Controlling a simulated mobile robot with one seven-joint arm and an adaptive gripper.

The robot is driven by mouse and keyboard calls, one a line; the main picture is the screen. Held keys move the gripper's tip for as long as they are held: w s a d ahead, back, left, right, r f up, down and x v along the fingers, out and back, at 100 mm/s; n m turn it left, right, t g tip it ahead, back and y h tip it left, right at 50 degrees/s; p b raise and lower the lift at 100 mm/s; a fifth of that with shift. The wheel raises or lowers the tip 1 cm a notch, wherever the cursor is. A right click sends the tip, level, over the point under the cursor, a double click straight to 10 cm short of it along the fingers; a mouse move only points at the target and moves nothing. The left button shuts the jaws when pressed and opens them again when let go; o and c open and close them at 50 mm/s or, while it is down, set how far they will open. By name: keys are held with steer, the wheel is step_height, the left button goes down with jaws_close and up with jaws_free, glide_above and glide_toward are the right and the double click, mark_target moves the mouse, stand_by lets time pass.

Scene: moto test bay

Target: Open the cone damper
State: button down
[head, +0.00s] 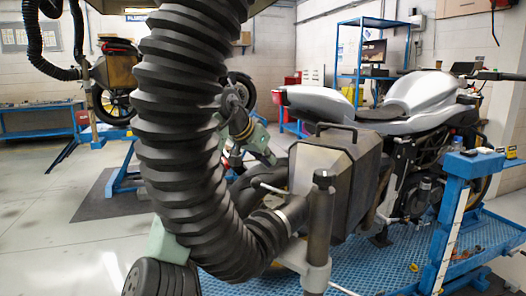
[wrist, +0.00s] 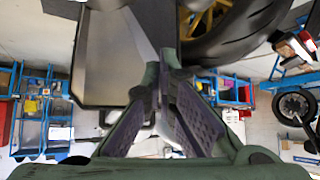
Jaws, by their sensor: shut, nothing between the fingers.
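A thin pale rod, which looks like the damper lever (head: 270,190), sticks out leftward near the hose joint. My gripper (head: 272,158) shows partly behind the hose, left of the cone and above the rod, apart from the rod. The lever is not clear there.
An upright dark post (head: 319,220) stands close in front of the cone. The silver motorcycle (head: 420,95) sits on a blue lift (head: 220,272). A tyre (wrist: 235,40) is close to the fingers in the wrist view. Open floor (head: 60,220) lies to the left.

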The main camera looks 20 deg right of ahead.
step_height(320, 180, down, 5)
steer(key=shift+s+a+r+p, duration=0.1)
steer(key=shift+r+p, duration=0.1)
steer(key=shift+p, duration=0.7)
steer(key=shift+n, duration=0.3)
steer(key=shift+s+a+n+t+y+b, duration=0.1)
steer(key=shift+a+n+t+y+b, duration=0.1)
steer(key=shift+n+t+y+b, duration=0.25)
